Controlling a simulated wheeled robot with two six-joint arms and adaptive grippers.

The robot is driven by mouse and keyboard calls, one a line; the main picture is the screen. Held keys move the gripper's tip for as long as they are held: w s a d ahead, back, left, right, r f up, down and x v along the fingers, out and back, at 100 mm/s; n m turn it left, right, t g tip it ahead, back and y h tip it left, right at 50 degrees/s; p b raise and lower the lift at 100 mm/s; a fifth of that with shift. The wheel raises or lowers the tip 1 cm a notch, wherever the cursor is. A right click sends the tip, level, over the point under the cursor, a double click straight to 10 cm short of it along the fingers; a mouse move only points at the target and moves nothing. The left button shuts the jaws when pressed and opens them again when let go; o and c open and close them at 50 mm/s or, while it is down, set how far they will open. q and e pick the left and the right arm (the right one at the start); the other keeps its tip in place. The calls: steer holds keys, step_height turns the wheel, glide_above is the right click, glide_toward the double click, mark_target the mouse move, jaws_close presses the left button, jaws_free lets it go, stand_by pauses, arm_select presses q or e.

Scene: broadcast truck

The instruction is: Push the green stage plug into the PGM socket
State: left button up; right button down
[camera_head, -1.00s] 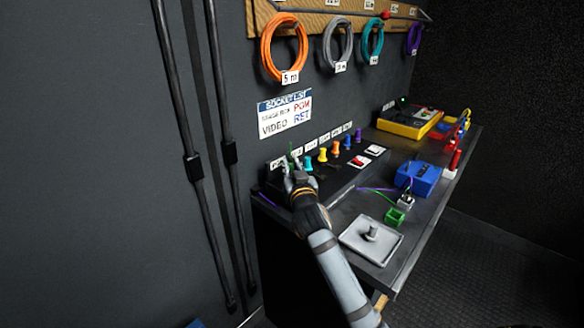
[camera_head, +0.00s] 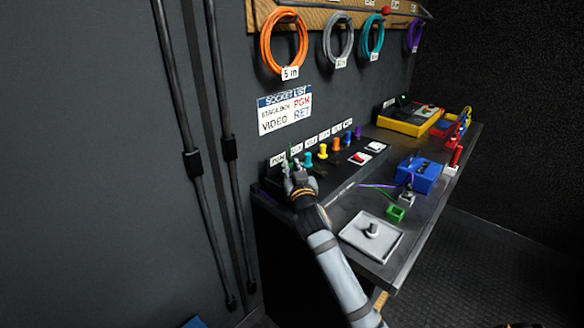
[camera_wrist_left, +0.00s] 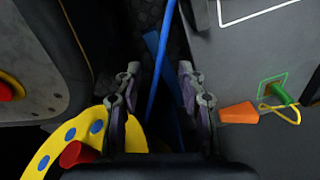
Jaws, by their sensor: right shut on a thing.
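My right gripper (camera_head: 297,174) is at the left end of the dark socket panel (camera_head: 335,176), shut on the green stage plug (camera_head: 291,153), of which only a small green part shows between and above the fingers. The PGM socket is not clear to see; the leftmost white label (camera_head: 277,160) stands just behind the gripper, too small to read surely. Whether the plug is in a socket or just in front of it cannot be told. My left gripper (camera_wrist_left: 160,85) shows only in the left wrist view, its fingers apart with nothing between them.
Several coloured plugs (camera_head: 335,144) stand along the panel right of the gripper. A grey tray (camera_head: 371,238), a green block (camera_head: 395,213) and a blue box (camera_head: 418,175) sit on the desk. A socket list (camera_head: 285,112) hangs on the wall. Coiled cables (camera_head: 284,42) hang above.

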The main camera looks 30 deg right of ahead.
steer(key=shift+f+b, duration=0.5)
steer(key=shift+f, duration=0.25)
steer(key=c, duration=1.2)
jaws_free()
steer(key=shift+o, duration=0.2)
steer(key=shift+r, duration=0.1)
steer(key=v, duration=1.2)
